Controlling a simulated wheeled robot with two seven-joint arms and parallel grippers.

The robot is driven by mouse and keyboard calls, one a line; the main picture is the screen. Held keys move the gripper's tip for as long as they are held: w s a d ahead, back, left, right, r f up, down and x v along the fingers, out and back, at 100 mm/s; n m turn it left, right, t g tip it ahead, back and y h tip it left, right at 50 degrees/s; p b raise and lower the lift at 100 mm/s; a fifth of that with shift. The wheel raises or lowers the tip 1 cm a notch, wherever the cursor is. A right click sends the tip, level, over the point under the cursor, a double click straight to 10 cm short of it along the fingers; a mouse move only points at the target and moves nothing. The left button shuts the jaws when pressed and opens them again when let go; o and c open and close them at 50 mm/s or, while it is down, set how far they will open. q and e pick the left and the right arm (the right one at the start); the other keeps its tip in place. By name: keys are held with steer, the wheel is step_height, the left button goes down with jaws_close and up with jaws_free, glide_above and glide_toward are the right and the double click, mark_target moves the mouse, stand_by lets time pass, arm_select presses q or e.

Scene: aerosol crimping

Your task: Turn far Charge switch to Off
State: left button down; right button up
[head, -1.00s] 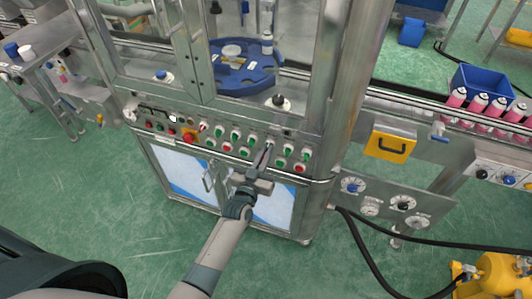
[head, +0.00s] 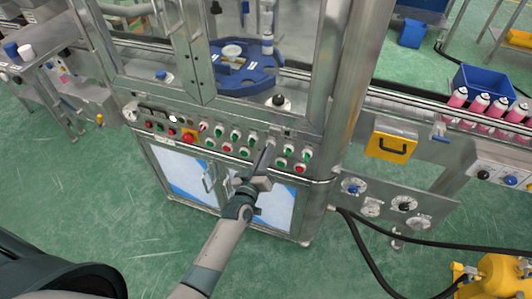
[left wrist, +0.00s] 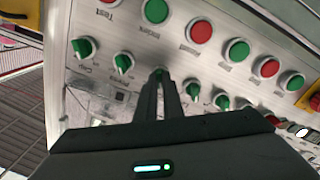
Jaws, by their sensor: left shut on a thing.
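My left gripper (head: 268,146) reaches up to the row of small green-handled switches on the machine's front panel. In the left wrist view, its two narrow fingers (left wrist: 161,76) are closed together on one green switch (left wrist: 159,71), with only a little green showing at the tips. The fingers hide most of that switch, so I cannot read its setting, and its label is not legible. Two more green switches, the near one (left wrist: 123,62) and the outer one (left wrist: 83,47), sit left of the fingers in this view. My right gripper is not in view.
A row of round red and green buttons, one green (left wrist: 155,10) and one red (left wrist: 199,30), runs beside the switches. A red emergency knob (head: 189,136) sits farther left. Above are the machine's glass doors and a blue turntable (head: 246,77).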

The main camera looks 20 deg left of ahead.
arm_select(q)
steer(key=c, duration=1.9)
jaws_free()
steer(key=shift+s, duration=0.15)
steer(key=s+b, duration=0.4)
steer(key=s, duration=1.3)
steer(key=shift+a, duration=0.3)
steer(key=shift+s, duration=0.1)
